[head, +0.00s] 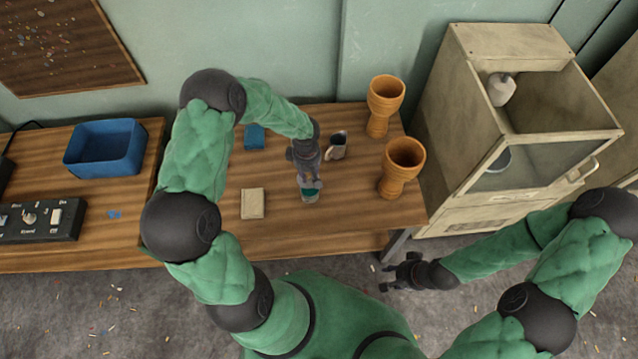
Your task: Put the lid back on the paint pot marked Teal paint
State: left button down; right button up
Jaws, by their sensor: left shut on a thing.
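A small pot with teal colour (310,195) stands on the wooden table near its front edge, right of a beige block. Its marking is too small to read. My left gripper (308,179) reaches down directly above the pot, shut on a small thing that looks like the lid. The lid is mostly hidden by the fingers, and I cannot tell whether it touches the pot's rim. My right gripper (388,279) is empty, its fingers apart, low in front of the table's edge over the floor.
A dark-topped mug (337,146) stands close behind the pot. Two orange goblet drums (401,167) (385,103) stand at the right. A beige block (253,204), blue block (254,137), blue bin (105,147) and control box (40,220) are left. A cabinet (465,150) adjoins the table's right.

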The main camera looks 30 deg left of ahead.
aim_at(309, 180)
pick_arm(q)
jog(key=shift+w+d+f, duration=0.1)
jog(key=shift+d, duration=0.05)
jog(key=shift+w+f+b, duration=0.1)
jog(key=shift+f+b, duration=0.2)
jog(key=shift+f, duration=0.35)
jog(key=shift+f+b, duration=0.6)
jog(key=shift+f, duration=0.85)
notch_tip(309, 180, down, 2)
jog(key=shift+f+b, duration=0.1)
jog(key=shift+b, duration=1.15)
pick_arm(e)
jog(key=f, duration=0.4)
jog(key=shift+s+d+f, duration=0.1)
jog(key=shift+s+d, duration=0.15)
jog(key=shift+d, duration=0.05)
pick_arm(q)
jog(key=shift+b, duration=0.65)
pick_arm(e)
jog(key=shift+f, duration=0.65)
pick_arm(q)
jog(key=shift+f+b, duration=0.15)
jog(key=shift+b, duration=0.7)
pick_arm(e)
jog(key=shift+f, duration=0.85)
